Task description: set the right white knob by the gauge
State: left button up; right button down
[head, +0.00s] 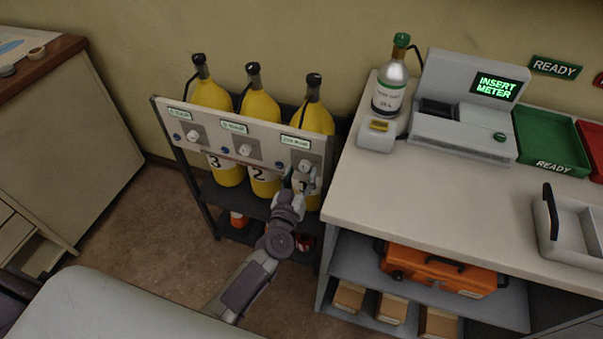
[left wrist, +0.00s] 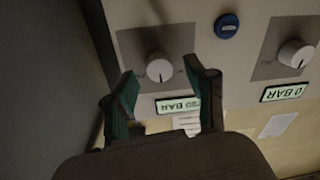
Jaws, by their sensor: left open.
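The right white knob (head: 305,165) is at the right end of the pale panel (head: 270,133), under its small green-lit gauge display (head: 296,142). In the left wrist view the knob (left wrist: 159,68) shows beyond and between the two fingertips. My left gripper (head: 300,182) is open in front of that knob; its fingers (left wrist: 163,88) are apart, and I see no clear contact. The display (left wrist: 178,105) appears upside down in the wrist view. It reads BAR, with its number partly hidden by a finger. My right gripper is not in view.
The middle knob (head: 246,150) and left knob (head: 193,135) are on the same panel, with blue buttons between. Yellow bottles (head: 262,108) stand behind it. A white counter (head: 365,185) stands close on the right, with a meter machine (head: 465,110) and a bottle (head: 391,88).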

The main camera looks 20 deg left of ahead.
pick_arm(q)
jog(key=shift+w, duration=0.4)
grip_shut()
jog(key=shift+n, duration=0.3)
jog(key=n, duration=0.5)
jog(key=shift+p, duration=0.4)
jog(key=n, duration=0.6)
jog(key=shift+g, duration=0.3)
